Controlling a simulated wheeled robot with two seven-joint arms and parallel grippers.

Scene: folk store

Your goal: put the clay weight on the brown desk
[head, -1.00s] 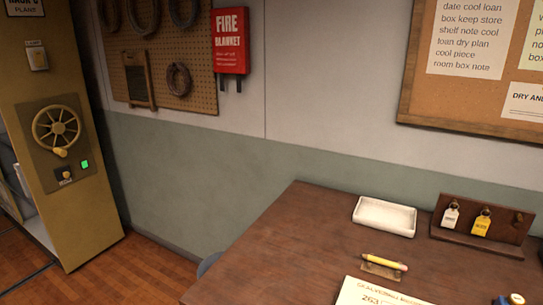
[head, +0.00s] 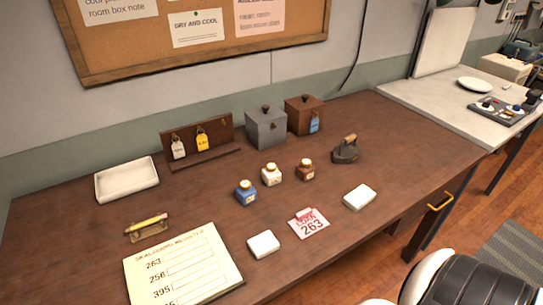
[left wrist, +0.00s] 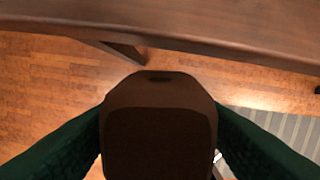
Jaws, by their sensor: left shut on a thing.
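The brown desk (head: 225,224) fills most of the head view, and its edge (left wrist: 200,32) crosses the top of the left wrist view. My left gripper (left wrist: 159,122) is shut on a dark brown block with rounded corners, which looks like the clay weight (left wrist: 160,135). Its green fingers press the block from both sides. The block is over the wooden floor in that view, apart from the desk edge. The head view shows neither the block nor the left gripper. My right gripper is not in view.
Bare wood shows at the right.

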